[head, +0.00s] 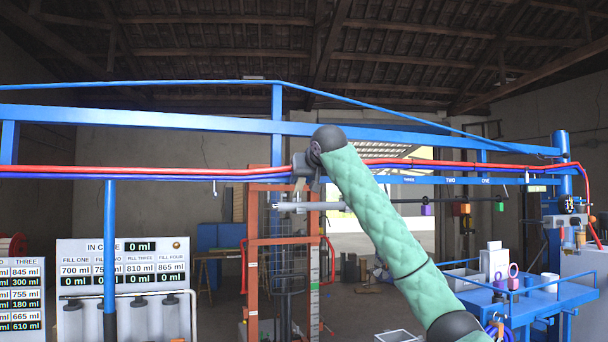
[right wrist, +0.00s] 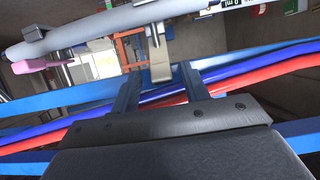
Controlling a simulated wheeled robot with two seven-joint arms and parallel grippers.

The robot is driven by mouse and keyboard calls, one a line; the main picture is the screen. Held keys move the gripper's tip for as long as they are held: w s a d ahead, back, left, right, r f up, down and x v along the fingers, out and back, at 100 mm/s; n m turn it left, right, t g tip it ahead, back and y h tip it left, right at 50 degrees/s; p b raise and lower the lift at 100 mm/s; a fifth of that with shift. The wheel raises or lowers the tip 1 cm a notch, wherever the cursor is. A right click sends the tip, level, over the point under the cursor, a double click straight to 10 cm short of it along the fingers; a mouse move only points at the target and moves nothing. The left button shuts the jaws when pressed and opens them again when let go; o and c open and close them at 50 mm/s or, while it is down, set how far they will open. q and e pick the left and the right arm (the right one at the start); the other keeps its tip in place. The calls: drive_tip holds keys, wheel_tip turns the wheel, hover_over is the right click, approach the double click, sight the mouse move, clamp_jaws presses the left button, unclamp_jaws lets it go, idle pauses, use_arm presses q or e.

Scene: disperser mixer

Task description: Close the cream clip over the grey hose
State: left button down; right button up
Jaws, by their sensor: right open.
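The grey hose (right wrist: 95,32) runs across the top of the right wrist view; a short pale length of it (head: 334,206) shows below the blue beam in the head view. The cream clip (right wrist: 160,62) hangs down below the hose, its lower end between my right fingertips. I cannot tell whether the fingers touch it. My right gripper (right wrist: 158,74) is open; in the head view it (head: 306,172) is at the beam, just above the hose, and partly hidden by my wrist. My left gripper is not in view.
Red and blue hoses (head: 200,172) run along the blue beam (head: 190,119), close around my right fingers. A pink piece (right wrist: 42,65) is beside the grey hose. An orange frame (head: 252,270) stands below. A blue table (head: 535,305) with containers is at right.

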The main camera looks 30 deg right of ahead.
clamp_jaws()
idle(0.3)
